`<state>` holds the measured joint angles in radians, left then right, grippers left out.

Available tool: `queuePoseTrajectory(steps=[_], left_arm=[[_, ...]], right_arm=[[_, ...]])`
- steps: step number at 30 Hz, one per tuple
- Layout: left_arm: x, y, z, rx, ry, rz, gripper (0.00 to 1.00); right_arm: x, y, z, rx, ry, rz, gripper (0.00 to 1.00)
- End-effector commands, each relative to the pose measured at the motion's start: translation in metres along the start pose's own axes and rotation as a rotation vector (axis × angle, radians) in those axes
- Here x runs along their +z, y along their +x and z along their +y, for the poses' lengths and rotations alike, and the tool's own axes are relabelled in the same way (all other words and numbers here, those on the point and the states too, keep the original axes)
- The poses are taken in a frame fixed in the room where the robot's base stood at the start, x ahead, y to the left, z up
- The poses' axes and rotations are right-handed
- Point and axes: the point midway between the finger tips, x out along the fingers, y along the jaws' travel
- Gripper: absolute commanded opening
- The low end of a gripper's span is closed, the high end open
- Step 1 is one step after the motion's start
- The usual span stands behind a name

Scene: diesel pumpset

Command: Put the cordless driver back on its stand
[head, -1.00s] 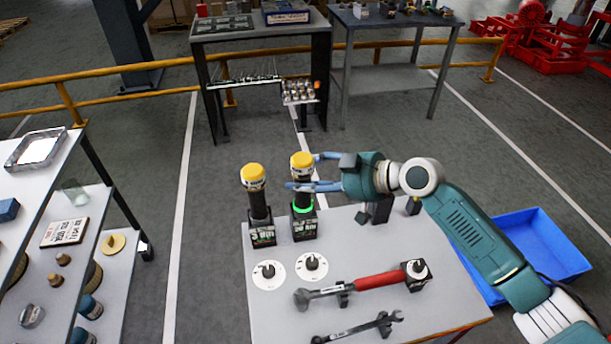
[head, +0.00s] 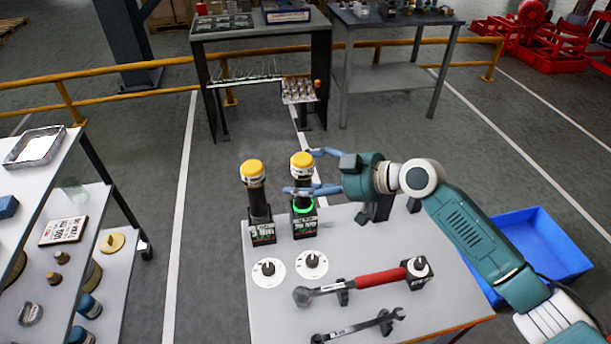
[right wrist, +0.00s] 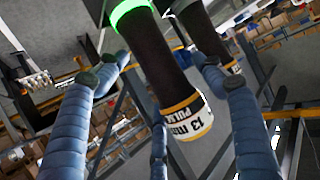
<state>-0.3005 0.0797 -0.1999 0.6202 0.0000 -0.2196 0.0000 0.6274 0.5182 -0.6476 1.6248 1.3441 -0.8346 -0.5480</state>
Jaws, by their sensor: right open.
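A cordless driver (head: 303,180) with a yellow cap, black body and lit green ring stands upright on its black stand (head: 305,224) at the table's back. It also shows in the right wrist view (right wrist: 158,70), where its white band reads "13 mm". My right gripper (head: 303,172) is open, its blue fingers spread around this driver; the right wrist view (right wrist: 155,78) shows gaps between fingers and body. A similar driver (head: 256,195) without a lit ring stands on its own stand (head: 262,231) just left. My left gripper is not in view.
Two round white discs with dark knobs (head: 268,271) lie before the stands. A blue bin (head: 560,250) is right of the table, a shelf unit (head: 105,270) left.

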Motion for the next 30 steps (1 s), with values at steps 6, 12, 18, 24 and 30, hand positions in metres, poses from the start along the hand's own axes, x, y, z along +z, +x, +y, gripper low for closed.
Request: queuePoseTrajectory(steps=[6, 12, 18, 24, 30], left_arm=[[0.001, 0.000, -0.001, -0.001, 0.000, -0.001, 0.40], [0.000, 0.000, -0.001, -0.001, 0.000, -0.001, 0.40], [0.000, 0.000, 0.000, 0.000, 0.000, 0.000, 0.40], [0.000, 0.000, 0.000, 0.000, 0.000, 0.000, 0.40], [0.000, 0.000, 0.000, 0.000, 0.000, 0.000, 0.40]], right_arm=[[0.001, -0.017, 0.001, 0.002, 0.000, 0.000, 0.68], [0.001, -0.059, 0.001, 0.004, -0.001, 0.000, 0.68], [0.000, -0.097, 0.001, 0.003, -0.001, 0.002, 0.68], [-0.001, -0.118, 0.000, 0.001, -0.001, 0.003, 0.68], [-0.002, -0.121, -0.001, 0.000, -0.001, 0.005, 0.68]])
